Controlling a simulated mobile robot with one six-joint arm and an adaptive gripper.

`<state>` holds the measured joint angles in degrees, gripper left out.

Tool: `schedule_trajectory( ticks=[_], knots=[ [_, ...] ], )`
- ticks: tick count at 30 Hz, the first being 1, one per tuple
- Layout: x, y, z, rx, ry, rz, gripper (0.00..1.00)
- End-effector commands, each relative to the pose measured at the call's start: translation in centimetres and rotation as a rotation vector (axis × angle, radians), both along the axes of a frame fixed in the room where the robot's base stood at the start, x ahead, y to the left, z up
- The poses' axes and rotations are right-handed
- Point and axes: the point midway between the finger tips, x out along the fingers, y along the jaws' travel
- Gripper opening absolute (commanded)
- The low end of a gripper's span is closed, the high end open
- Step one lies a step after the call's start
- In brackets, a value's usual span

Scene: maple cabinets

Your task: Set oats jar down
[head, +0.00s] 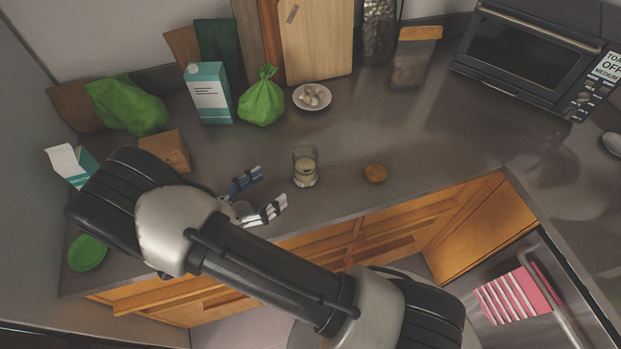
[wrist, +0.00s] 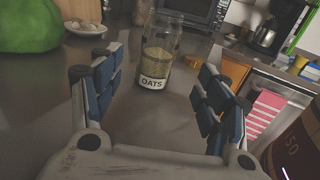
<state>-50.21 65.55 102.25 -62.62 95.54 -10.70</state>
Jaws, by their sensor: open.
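The oats jar (head: 305,168) is a small clear glass jar, part filled with oats. It stands upright on the grey counter (head: 430,150) near its front edge. In the wrist view the jar (wrist: 157,65) shows its OATS label, facing me. My gripper (head: 276,191) is open and empty, to the left of the jar and apart from it. In the wrist view the fingers of my gripper (wrist: 160,88) are spread, with the jar standing beyond the gap between them. A round wooden lid (head: 375,173) lies on the counter to the right of the jar.
Behind the jar are a plate of garlic (head: 312,97), a green bag (head: 262,98) and a carton (head: 208,93). A cardboard box (head: 165,151) sits left, near my arm. A toaster oven (head: 530,55) stands back right.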

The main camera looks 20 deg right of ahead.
Motion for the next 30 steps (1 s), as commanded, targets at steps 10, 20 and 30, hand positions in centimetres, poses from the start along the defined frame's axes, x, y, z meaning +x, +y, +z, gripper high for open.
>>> schedule_trajectory(
  ticks=[10,20,30],
  knots=[
    [-1.7,-5.6,7.0,0.328,-0.116,-0.320,0.69],
    [-7.9,-11.2,13.8,0.845,-0.384,-0.749,0.69],
    [-14.1,-12.2,18.5,1.393,-0.807,-1.079,0.69]
  ],
)
